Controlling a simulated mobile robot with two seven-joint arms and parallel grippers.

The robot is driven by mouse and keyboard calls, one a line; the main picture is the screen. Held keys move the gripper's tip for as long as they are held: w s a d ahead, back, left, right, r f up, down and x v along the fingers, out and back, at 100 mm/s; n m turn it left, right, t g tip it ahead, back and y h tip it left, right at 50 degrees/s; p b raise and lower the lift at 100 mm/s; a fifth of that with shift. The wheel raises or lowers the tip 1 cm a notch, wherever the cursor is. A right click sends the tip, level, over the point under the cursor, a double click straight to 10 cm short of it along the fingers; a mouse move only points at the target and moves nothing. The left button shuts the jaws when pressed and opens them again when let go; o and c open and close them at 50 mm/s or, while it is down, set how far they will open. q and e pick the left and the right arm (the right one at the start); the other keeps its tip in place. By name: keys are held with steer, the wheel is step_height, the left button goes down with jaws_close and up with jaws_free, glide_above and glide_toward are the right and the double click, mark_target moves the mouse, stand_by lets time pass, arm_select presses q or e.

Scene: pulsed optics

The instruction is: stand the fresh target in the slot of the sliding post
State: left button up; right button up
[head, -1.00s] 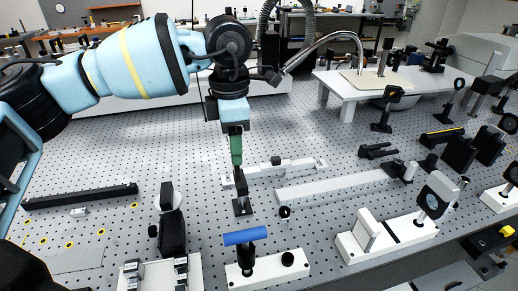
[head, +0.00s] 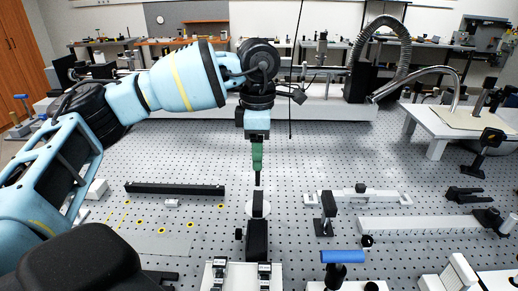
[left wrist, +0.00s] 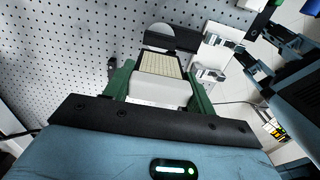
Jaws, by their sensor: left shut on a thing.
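My left gripper (head: 257,166) points down with its green fingers shut on a thin plate. In the left wrist view a beige gridded plate (left wrist: 160,64) and a white block lie between the green fingers; I take this as the fresh target. Below the gripper stands a black upright mount (head: 257,238) with a side knob; it may be the sliding post, but its slot cannot be made out. The gap between plate and mount is hard to judge. My right gripper is not in view.
A black post (head: 329,203) stands right of the gripper, near a white rail (head: 382,197). A blue-handled tool (head: 343,257) stands front right, and a white holder (head: 214,274) is in front. A black bar (head: 175,189) lies left. The perforated table behind the gripper is clear.

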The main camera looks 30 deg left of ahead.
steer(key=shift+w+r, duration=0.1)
arm_select(q)
steer(key=shift+r, duration=0.1)
steer(key=shift+f, duration=2.15)
steer(key=shift+f+b, duration=0.3)
steer(key=shift+f, duration=0.45)
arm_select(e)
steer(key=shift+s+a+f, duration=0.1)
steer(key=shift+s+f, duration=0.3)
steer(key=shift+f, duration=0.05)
arm_select(q)
steer(key=shift+f, duration=0.9)
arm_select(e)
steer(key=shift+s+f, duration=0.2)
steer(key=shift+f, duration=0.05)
arm_select(q)
steer(key=shift+f, duration=0.25)
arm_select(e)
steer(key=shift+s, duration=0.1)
arm_select(q)
steer(key=shift+f, duration=0.35)
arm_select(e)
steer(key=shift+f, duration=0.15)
arm_select(q)
steer(key=shift+f, duration=0.2)
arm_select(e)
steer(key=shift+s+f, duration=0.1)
